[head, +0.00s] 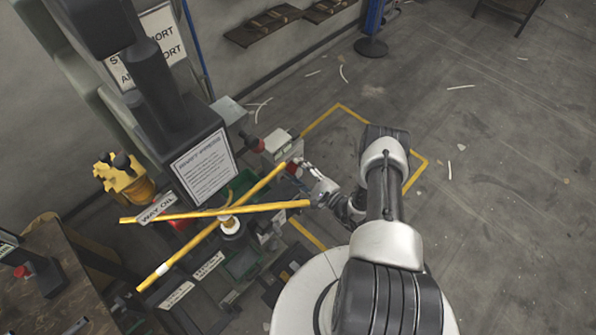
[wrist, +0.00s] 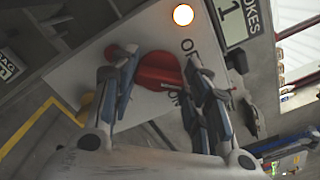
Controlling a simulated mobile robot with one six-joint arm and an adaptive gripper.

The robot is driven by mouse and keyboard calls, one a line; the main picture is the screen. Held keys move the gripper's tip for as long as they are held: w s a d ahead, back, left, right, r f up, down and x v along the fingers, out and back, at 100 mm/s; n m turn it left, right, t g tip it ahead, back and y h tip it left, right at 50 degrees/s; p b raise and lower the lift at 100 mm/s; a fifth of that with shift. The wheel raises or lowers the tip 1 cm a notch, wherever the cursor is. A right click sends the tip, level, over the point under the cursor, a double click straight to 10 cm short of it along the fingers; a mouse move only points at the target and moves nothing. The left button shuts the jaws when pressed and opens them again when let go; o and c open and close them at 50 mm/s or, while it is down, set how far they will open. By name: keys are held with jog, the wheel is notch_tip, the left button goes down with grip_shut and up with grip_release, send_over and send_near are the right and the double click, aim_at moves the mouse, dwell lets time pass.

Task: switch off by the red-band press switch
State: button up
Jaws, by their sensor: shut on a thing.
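In the wrist view a red rotary switch knob (wrist: 160,68) sits on a pale panel plate (wrist: 85,72). My gripper (wrist: 155,62) has one finger on each side of the knob and is shut on it. Partly covered lettering beginning with "O" shows beside the right finger. A round lamp (wrist: 183,14) glows warm white on the plate's upper edge. In the head view my gripper (head: 304,168) is at the press's right side, by a light box (head: 278,144); the switch is hard to make out there. I cannot make out a red band.
Two crossed yellow bars (head: 165,265) stand in front of the press (head: 200,165), left of my gripper. A yellow object (head: 122,178) is at the left. A yellow floor line (head: 420,165) borders the area; open floor lies to the right.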

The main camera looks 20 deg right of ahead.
jog(key=n, duration=0.4)
jog(key=shift+f, duration=0.1)
jog(key=shift+n, duration=2.1)
jog(key=o, duration=1.1)
jog(key=shift+c, duration=0.2)
jog(key=v, duration=1.2)
jog(key=shift+f, duration=0.15)
